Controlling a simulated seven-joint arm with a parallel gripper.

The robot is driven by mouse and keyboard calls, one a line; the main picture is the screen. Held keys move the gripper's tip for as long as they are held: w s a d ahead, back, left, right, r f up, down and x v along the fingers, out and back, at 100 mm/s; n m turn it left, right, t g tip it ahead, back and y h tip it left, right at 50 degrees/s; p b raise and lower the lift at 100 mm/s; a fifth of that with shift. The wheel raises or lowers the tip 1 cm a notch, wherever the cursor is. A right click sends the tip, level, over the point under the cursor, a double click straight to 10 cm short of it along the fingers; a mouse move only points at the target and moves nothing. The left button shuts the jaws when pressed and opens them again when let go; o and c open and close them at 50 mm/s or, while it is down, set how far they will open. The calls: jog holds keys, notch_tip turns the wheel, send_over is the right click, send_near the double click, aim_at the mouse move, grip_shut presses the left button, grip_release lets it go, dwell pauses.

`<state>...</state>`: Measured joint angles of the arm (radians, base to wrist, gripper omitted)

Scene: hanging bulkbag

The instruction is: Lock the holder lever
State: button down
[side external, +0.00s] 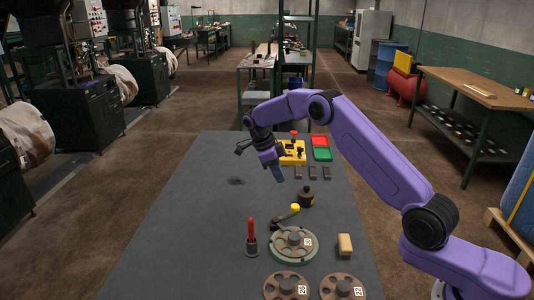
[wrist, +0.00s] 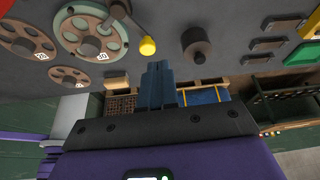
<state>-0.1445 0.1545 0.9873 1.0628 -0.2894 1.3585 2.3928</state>
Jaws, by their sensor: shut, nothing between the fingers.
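The holder is a round grey-green base (side external: 309,245) with a disc seated in it, near the front middle of the table. Its dark lever ends in a yellow knob (side external: 295,208) and lies at the holder's back edge, pointing right and backward. In the wrist view the holder (wrist: 72,38) is at upper left and the yellow knob (wrist: 147,46) is near the top middle. My gripper (side external: 279,178) is above the table behind the knob, tilted down, apart from it. Its blue fingers (wrist: 157,68) are together and empty. Whether the lever is locked cannot be told.
A dark knobbed cylinder (side external: 306,197) stands just behind the knob. A red-handled tool (side external: 251,235) stands left of the holder, a wooden block (side external: 345,244) right. Two loose discs lie in front. A yellow box (side external: 291,153) is farther back. The table's left side is mostly clear.

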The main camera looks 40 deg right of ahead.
jog(key=v, duration=0.9)
jog(key=shift+a, duration=0.15)
jog(key=shift+s, duration=0.1)
jog(key=s+a+r+n+t+y, duration=0.1)
jog(key=s+a+r+n, duration=0.2)
jog(key=s+a+n, duration=0.55)
jog(key=s+a+r+n+t, duration=0.25)
jog(key=s+a+n, duration=0.25)
jog(key=s+n, duration=0.6)
jog(key=s+d+f+n+y, duration=0.1)
jog(key=s+d+f+n, duration=0.1)
jog(key=s+n, duration=0.7)
jog(key=s+d+f+n+y, duration=0.1)
jog(key=s+d+n, duration=0.4)
jog(key=s+n, duration=0.5)
jog(key=s+f, duration=0.1)
jog(key=s, duration=0.5)
jog(key=shift+s+y, duration=0.25)
jog(key=shift+y, duration=0.05)
